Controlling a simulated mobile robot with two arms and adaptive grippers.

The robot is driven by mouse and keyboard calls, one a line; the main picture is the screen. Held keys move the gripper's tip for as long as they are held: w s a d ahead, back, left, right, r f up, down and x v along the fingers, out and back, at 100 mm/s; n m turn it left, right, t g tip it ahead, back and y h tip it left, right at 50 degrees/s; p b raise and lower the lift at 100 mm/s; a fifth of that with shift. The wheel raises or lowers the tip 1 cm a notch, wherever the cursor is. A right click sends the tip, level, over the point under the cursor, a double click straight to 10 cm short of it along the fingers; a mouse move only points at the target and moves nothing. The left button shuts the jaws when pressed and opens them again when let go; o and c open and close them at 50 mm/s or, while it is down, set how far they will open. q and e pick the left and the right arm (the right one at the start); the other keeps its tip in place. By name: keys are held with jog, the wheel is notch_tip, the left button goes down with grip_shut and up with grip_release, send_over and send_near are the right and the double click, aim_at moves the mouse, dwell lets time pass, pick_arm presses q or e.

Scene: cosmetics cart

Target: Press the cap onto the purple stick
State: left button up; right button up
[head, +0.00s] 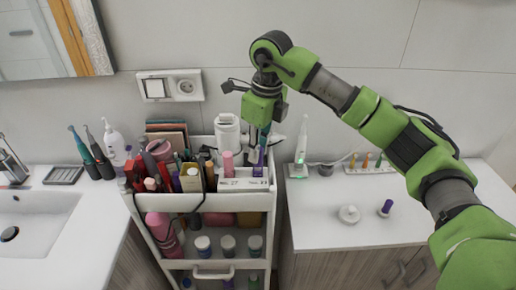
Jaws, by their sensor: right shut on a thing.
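The purple stick (259,168) stands upright at the front right of the cart's top tray. My right gripper (263,138) points down directly above it, with its fingers shut at the stick's upper end. The cap is too small and too covered by the fingers to tell apart from the stick. I cannot tell whether the cap is fully seated. Another small purple piece with a pale end (386,208) lies on the right counter. My left gripper is not in view.
The white cart (203,202) holds many bottles and tubes; a pink stick (228,163) stands left of the purple one. A white electric toothbrush (301,140) stands close on the right. A round white item (349,214) is on the right counter (322,232), whose front is mostly clear.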

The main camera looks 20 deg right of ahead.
jog(key=shift+f+b, duration=0.5)
jog(key=shift+f, duration=0.15)
dwell(0.6)
dwell(0.3)
jog(key=o, duration=1.3)
jog(key=shift+r+p, duration=2.55)
jog(key=shift+r, duration=1.5)
grip_shut()
